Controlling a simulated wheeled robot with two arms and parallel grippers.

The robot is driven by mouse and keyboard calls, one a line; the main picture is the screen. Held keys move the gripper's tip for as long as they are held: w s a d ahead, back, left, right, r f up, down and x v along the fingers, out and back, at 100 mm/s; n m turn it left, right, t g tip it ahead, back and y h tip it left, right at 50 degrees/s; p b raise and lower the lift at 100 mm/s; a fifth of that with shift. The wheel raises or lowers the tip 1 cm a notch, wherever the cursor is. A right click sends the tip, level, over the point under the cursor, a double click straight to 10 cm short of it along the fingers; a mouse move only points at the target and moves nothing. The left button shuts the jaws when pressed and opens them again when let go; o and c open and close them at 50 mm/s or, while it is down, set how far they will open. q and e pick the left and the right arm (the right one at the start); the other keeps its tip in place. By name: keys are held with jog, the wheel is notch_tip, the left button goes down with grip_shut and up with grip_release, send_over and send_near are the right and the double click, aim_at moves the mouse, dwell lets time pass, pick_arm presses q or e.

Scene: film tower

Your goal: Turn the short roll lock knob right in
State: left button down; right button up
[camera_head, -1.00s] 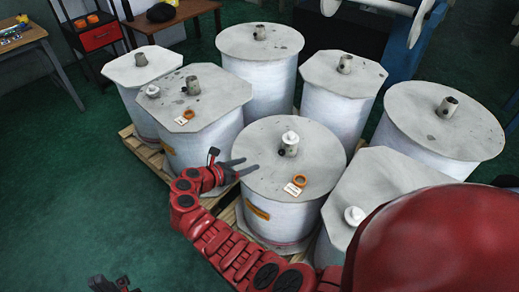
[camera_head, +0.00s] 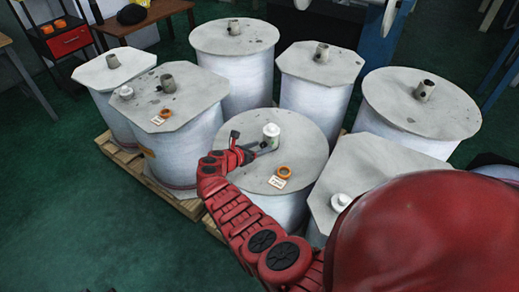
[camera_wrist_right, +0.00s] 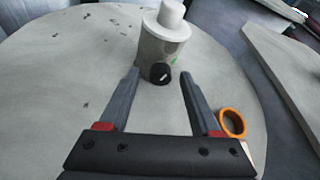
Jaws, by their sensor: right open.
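The short roll (camera_head: 240,177) is a white round roll with a grey disc top in the front middle of the head view. A grey core post with a white cap (camera_head: 271,130) stands on it. In the right wrist view a black lock knob (camera_wrist_right: 160,73) with a white mark sits low on the post (camera_wrist_right: 164,48), facing me. My right gripper (camera_head: 264,149) is open, low over the disc. In the wrist view its fingers (camera_wrist_right: 158,82) point at the post, one on each side of the knob, with gaps left. My left gripper is out of view.
An orange ring (camera_head: 284,171) and a small tag (camera_head: 277,182) lie on the disc, right of my gripper. Several other rolls with core posts stand close around on pallets (camera_head: 187,205). A table (camera_head: 150,15) is at the back left. Green floor is clear at left.

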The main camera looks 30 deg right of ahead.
jog(key=shift+c, duration=0.2)
grip_shut()
dwell(0.3)
